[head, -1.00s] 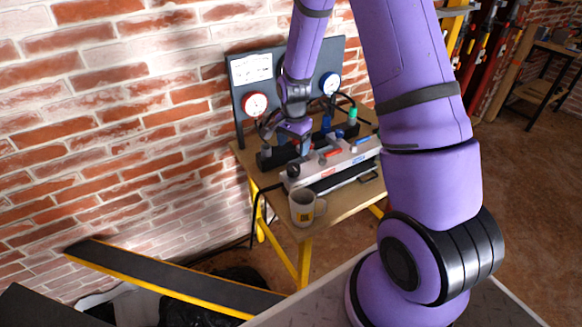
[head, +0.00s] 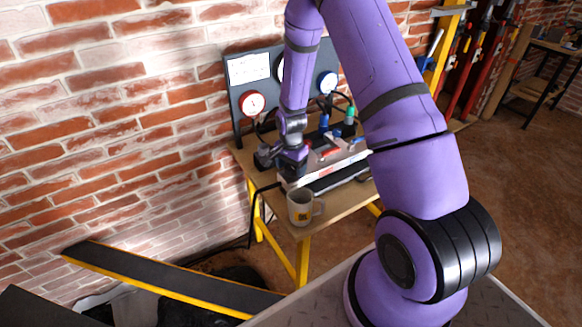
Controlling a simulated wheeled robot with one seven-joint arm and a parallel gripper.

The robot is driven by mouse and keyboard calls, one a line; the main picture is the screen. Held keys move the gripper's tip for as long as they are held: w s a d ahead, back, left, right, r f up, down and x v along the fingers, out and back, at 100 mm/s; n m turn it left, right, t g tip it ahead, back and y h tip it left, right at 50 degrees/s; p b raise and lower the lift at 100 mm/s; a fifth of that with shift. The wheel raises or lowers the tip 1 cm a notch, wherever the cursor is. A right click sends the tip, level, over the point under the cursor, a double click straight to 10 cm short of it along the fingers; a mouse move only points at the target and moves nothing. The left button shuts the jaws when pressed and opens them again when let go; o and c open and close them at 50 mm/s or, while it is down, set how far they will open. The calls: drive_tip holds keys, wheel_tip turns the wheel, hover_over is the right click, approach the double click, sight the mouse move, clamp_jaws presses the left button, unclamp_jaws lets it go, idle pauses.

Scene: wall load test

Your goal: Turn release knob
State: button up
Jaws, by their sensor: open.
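A red handle (head: 329,153) lies on top of the unit, right of my gripper.
A dark panel (head: 248,84) with a red gauge (head: 252,103) and a blue gauge (head: 328,83) rises behind. Blue and green fittings (head: 349,115) stand behind the unit. A dark yellow-edged beam (head: 170,279) lies lower left.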

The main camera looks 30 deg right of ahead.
drive_tip(key=c, duration=0.9)
drive_tip(key=shift+n, duration=0.4)
drive_tip(key=n, duration=0.3)
drive_tip(key=shift+n, duration=0.3)
drive_tip(key=n, duration=0.4)
drive_tip(key=shift+n, duration=0.3)
drive_tip(key=n, duration=0.4)
drive_tip(key=shift+n, duration=2.5)
